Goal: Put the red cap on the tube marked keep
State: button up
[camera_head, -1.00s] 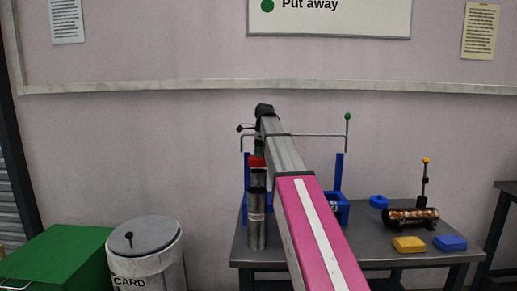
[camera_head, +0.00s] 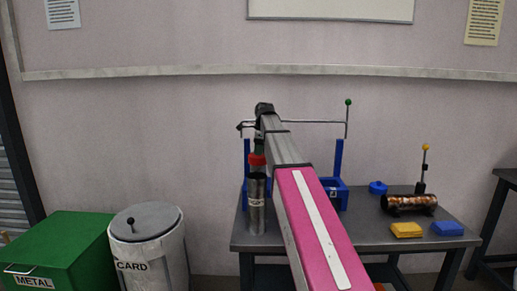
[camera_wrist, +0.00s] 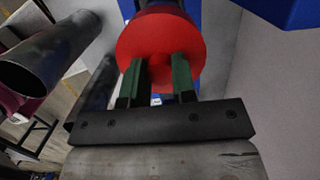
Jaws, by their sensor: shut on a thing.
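The red cap (camera_head: 257,159) is held in my gripper (camera_head: 257,147), above the upper end of an upright steel tube (camera_head: 256,210). In the wrist view the round red cap (camera_wrist: 160,42) lies between the two green fingertips (camera_wrist: 158,80), which are closed on it. The steel tube has a pale band around it, but no marking is readable. I cannot tell whether cap and tube touch. A dark open-ended tube (camera_wrist: 45,62) shows at the left of the wrist view. My arm hides part of the blue stand (camera_head: 338,165).
A grey bench (camera_head: 370,238) carries a copper-coloured cylinder (camera_head: 402,203), a yellow block (camera_head: 406,230), a blue block (camera_head: 447,229) and a blue round piece (camera_head: 377,187). A horizontal rod (camera_head: 315,121) crosses above the stand. A card bin (camera_head: 150,255) and a green metal bin (camera_head: 62,250) stand left.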

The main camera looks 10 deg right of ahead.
dwell(0.4)
jog(key=o, duration=1)
jog(key=shift+r, duration=0.1)
